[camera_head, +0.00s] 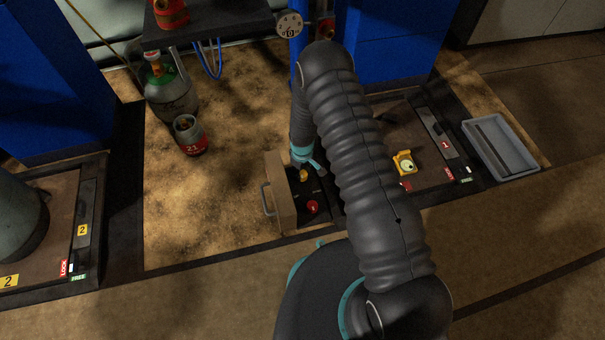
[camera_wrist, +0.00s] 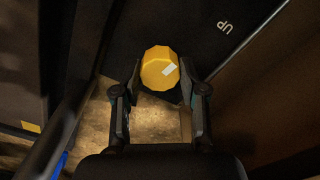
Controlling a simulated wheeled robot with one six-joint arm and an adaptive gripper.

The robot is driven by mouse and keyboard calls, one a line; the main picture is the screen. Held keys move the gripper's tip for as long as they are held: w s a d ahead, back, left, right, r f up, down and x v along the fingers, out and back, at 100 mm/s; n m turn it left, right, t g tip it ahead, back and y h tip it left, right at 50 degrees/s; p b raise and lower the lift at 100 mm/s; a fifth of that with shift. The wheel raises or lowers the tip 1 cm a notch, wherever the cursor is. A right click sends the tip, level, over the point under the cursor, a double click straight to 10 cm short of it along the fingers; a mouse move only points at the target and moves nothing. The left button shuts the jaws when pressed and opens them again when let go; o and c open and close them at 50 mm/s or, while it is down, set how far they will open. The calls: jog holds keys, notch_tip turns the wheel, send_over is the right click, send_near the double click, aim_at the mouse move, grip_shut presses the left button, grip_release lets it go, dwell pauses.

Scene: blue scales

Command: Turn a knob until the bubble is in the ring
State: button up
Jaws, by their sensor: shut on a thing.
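The yellow knob (camera_wrist: 158,68) is faceted and has a white mark on its face. My gripper (camera_wrist: 161,78) has one finger on each side of it and is shut on it. In the head view the yellow knob (camera_head: 303,175) sits on a dark panel with a red knob (camera_head: 312,207) nearer the front. A yellow bubble level (camera_head: 404,163) with a round pale vial lies on the scale platform (camera_head: 425,176) marked 1, right of my arm. The bubble and ring are too small to tell their positions.
A box with a handle (camera_head: 281,190) stands left of the knobs. A red canister (camera_head: 190,136) marked 21 and a green-topped cylinder (camera_head: 170,92) stand at the left. A grey tray (camera_head: 503,152) lies at the right. "UP" is printed on the dark panel (camera_wrist: 222,48).

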aim_at(302, 173)
jog(key=m+b, duration=0.2)
jog(key=m, duration=0.1)
jog(key=shift+f+m, duration=0.15)
jog(key=shift+m, duration=0.15)
jog(key=shift+w+m+b, duration=0.1)
jog(key=shift+m+b, duration=0.75)
jog(key=shift+m, duration=0.95)
jog(key=o, duration=1.1)
jog(key=shift+o, duration=0.2)
jog(key=shift+r, duration=0.2)
notch_tip(302, 173, up, 12)
